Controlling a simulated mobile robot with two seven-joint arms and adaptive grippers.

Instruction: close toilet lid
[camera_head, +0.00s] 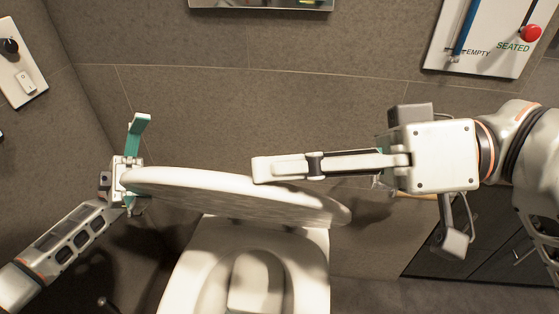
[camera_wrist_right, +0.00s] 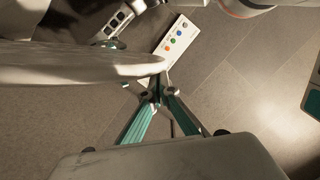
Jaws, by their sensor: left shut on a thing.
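The white toilet lid (camera_head: 225,188) is raised above the bowl, seen nearly edge-on, with its left end higher than its right. It also shows at the left of the right wrist view (camera_wrist_right: 75,65). The open toilet bowl (camera_head: 195,270) is below it. My left gripper (camera_head: 130,170) is at the lid's left edge and is shut on it; the lid hides part of the grip. My right gripper (camera_head: 258,168) lies across the top of the lid near its middle. In the right wrist view its teal fingers (camera_wrist_right: 157,92) come together with nothing between them. I cannot tell whether it touches the lid.
A panel with a red button (camera_head: 500,35) is on the wall at the upper right, and another panel (camera_head: 20,75) is at the left. A dark cabinet (camera_head: 475,250) stands at the lower right. Tiled wall lies close behind the toilet.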

